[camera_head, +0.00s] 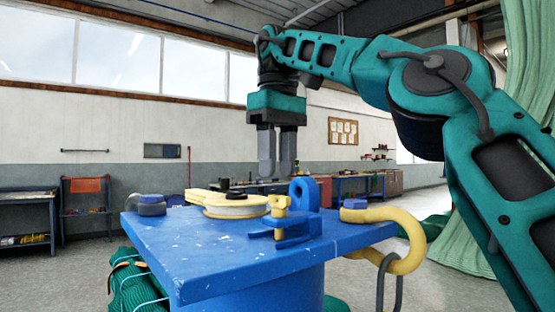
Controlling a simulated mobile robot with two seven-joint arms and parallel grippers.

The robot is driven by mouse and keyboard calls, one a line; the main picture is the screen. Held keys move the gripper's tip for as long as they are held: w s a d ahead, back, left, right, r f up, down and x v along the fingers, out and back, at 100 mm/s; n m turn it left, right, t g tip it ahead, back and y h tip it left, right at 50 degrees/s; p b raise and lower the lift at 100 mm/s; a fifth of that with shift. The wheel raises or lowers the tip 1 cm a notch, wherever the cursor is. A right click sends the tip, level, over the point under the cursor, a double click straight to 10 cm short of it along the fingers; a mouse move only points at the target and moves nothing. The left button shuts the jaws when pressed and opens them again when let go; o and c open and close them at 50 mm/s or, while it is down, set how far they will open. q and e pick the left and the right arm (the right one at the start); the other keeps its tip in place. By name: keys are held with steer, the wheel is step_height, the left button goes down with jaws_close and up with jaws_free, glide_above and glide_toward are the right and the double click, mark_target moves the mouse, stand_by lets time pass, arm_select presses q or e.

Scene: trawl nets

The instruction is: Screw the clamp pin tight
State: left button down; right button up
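A yellow upright piece (280,212), which looks like the clamp pin, stands at a low blue clamp base (297,238) on the blue table (220,258). A blue ring-shaped lug (306,192) rises right behind it. How far the pin is screwed in cannot be told. My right gripper (277,172) hangs fingers down above and behind the pin in the picture, apart from it. Its two grey fingers show a narrow gap with nothing held between them. My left gripper is not in view.
A yellow block with a pale round disc (236,211) lies left of the pin. A dark blue round piece (152,205) sits at the left edge. A yellow hook (405,240) with a dark ring (388,285) overhangs the right edge. The front of the tabletop is clear.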

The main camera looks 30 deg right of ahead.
arm_select(q)
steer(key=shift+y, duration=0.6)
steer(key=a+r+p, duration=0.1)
steer(key=p, duration=0.1)
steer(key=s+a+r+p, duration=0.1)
steer(key=p, duration=0.2)
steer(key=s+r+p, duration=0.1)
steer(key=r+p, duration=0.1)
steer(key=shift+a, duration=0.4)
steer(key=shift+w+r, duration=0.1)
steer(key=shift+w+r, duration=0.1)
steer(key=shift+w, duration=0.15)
